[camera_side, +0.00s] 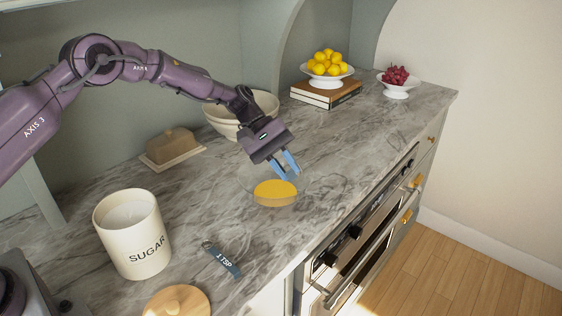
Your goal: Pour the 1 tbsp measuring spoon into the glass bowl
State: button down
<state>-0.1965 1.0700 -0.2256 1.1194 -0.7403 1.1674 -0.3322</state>
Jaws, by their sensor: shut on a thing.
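The glass bowl (298,200) is clear and stands on the marble counter. A yellow-orange mass shows inside it. My gripper (285,166) is directly above the bowl, tilted down, with its light blue fingers over the rim area. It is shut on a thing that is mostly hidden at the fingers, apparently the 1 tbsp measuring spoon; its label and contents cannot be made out.
An open sugar canister (133,240) stands at left, with a round wooden lid (178,302) in front. A butter dish (172,150) and stacked bowls (222,122) are behind. Lemons (326,62) in a dish on books (325,95) and a bowl of red fruit (396,88) stand far back. The counter's front edge is at right.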

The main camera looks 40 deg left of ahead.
jog(key=shift+d+f+y, duration=0.35)
jog(key=shift+d+y, duration=0.35)
jog(key=shift+y, duration=0.2)
jog(key=y, duration=0.1)
jog(key=d+f+y, duration=0.1)
jog(key=y, duration=0.1)
jog(key=shift+d+f, duration=0.25)
jog(key=y, duration=0.3)
jog(key=d+y, duration=0.1)
jog(key=y, duration=0.1)
jog(key=shift+r, duration=0.25)
jog(key=shift+r, duration=0.1)
